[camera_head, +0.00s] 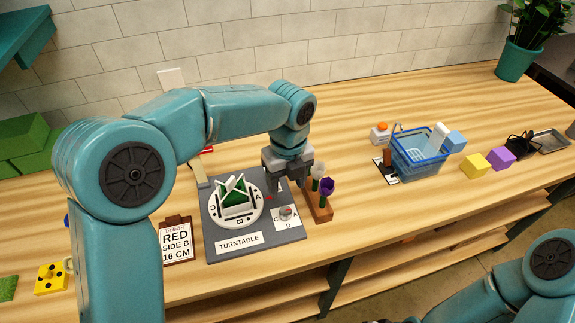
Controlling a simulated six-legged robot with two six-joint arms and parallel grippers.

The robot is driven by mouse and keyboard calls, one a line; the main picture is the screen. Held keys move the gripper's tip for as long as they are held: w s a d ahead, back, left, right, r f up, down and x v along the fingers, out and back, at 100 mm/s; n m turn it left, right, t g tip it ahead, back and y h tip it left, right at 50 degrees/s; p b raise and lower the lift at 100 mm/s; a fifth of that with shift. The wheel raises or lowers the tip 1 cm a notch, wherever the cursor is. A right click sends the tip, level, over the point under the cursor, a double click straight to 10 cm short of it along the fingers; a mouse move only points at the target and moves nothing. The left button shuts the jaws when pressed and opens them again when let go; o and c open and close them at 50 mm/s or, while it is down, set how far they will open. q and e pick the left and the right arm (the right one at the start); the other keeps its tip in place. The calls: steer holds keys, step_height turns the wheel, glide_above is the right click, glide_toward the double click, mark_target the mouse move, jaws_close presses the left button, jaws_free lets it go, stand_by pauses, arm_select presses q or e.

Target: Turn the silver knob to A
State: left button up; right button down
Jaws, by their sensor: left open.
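The silver knob (287,212) sits on a white dial plate (281,224) at the right front of the grey turntable board (263,240). My left gripper (277,186) reaches down from above, just behind the knob. It is open, and its fingertips look apart from the knob. A round white turntable (215,211) with a green piece stands left of the gripper. My right arm shows at the lower right, with its gripper out of view.
A wooden rack (320,211) with purple and white flowers stands close right of the knob. A blue basket (420,163) and cubes are farther right. The table between rack and basket is clear.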

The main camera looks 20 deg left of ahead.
arm_select(q)
step_height(320, 180, up, 6)
steer(key=shift+r, duration=0.2)
steer(key=shift+d, duration=0.1)
stand_by(0.5)
